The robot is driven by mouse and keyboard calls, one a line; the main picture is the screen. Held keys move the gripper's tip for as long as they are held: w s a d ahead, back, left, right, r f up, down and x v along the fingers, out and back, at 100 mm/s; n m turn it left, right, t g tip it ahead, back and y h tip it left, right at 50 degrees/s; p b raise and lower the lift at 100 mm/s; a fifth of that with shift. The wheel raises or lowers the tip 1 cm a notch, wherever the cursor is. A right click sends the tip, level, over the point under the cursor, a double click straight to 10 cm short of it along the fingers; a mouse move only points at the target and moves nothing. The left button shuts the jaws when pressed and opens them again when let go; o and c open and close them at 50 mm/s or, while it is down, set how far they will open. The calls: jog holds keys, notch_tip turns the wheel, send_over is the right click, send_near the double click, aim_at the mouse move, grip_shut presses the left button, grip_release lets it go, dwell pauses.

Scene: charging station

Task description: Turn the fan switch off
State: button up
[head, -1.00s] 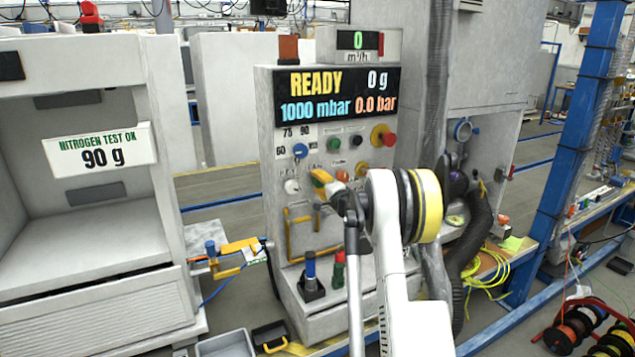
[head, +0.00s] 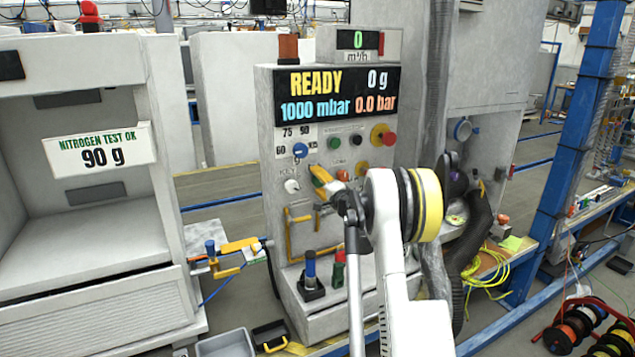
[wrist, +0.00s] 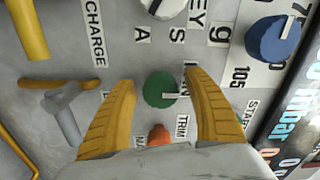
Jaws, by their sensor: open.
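A round green knob (wrist: 160,90) with a white pointer line sits on the grey panel between my two yellow fingers in the wrist view. The pointer line points to the right in that view. A label beside it is partly hidden by a finger, and its visible end looks like "AN". My gripper (wrist: 162,112) is open, with one finger on each side of the knob and gaps between them. I cannot tell whether the fingertips touch the panel. In the head view my gripper (head: 321,182) is at the middle of the control panel (head: 265,130) and mostly covers the knob.
An orange button (wrist: 158,134) is close below the green knob in the wrist view. A white knob (head: 292,186) and a blue knob (head: 300,150) are nearby. A red button (head: 389,139) is at upper right. Yellow handles (head: 290,235) stick out below.

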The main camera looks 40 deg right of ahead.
jog(key=v, duration=1.2)
jog(key=shift+w+a+r, duration=0.1)
